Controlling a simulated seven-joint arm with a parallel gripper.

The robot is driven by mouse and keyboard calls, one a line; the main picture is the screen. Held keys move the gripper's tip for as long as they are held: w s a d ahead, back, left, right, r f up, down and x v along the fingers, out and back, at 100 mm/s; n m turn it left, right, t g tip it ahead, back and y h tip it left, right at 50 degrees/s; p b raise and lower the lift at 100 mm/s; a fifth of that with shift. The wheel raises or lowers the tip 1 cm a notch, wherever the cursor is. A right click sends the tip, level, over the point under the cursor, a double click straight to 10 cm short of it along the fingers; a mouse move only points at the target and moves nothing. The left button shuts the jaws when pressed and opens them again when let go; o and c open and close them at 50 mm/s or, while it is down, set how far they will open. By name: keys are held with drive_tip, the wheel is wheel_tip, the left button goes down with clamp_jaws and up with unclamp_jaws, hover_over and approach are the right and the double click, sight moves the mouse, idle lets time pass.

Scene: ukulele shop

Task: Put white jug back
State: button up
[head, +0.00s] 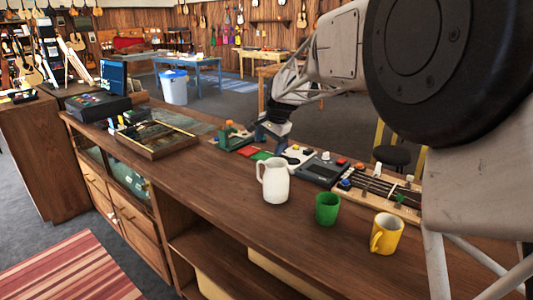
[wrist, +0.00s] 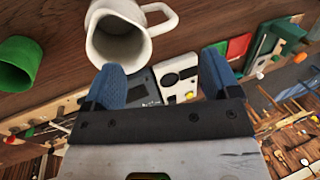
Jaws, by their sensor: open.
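The white jug (head: 273,180) stands upright on the wooden counter (head: 215,180), its handle toward the left in the head view. In the wrist view the jug (wrist: 120,35) is at the top, its open mouth facing the camera and its handle to the right. My gripper (wrist: 160,75) is open, with two blue fingers apart and nothing between them. In the head view my gripper (head: 268,132) is behind the jug, over the far side of the counter, and partly hard to make out. The jug is just beyond the fingertips in the wrist view, not held.
A green cup (head: 327,208) and a yellow mug (head: 386,233) stand right of the jug. Pedals and gadgets (head: 322,170) and a fretted neck piece (head: 380,187) line the far edge. A shallow wooden tray (head: 155,138) lies to the left. The counter left of the jug is clear.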

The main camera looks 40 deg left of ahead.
drive_tip(key=shift+v, duration=1.3)
drive_tip(key=w+d+r+t, duration=0.1)
drive_tip(key=d+r, duration=0.2)
drive_tip(key=d, duration=0.9)
drive_tip(key=d+r, duration=0.2)
drive_tip(key=d, duration=0.9)
drive_tip(key=s+d+r+h, duration=0.1)
drive_tip(key=s+d, duration=0.2)
drive_tip(key=d, duration=0.7)
drive_tip(key=s+d, duration=0.3)
drive_tip(key=d, duration=0.7)
drive_tip(key=s+d+f+t+h, duration=0.1)
drive_tip(key=s+d, duration=0.5)
drive_tip(key=d, duration=0.3)
drive_tip(key=s+d+f, duration=0.2)
drive_tip(key=s+d, duration=0.4)
drive_tip(key=d, duration=0.3)
drive_tip(key=s+d+f, duration=0.3)
drive_tip(key=s+d, duration=0.2)
drive_tip(key=s, duration=0.2)
drive_tip(key=s+d+f+h, duration=0.1)
drive_tip(key=s+d+f, duration=0.3)
drive_tip(key=s, duration=0.3)
drive_tip(key=shift+s+d+f+t, duration=0.2)
drive_tip(key=shift+s+d+t, duration=0.15)
drive_tip(key=shift+d, duration=0.45)
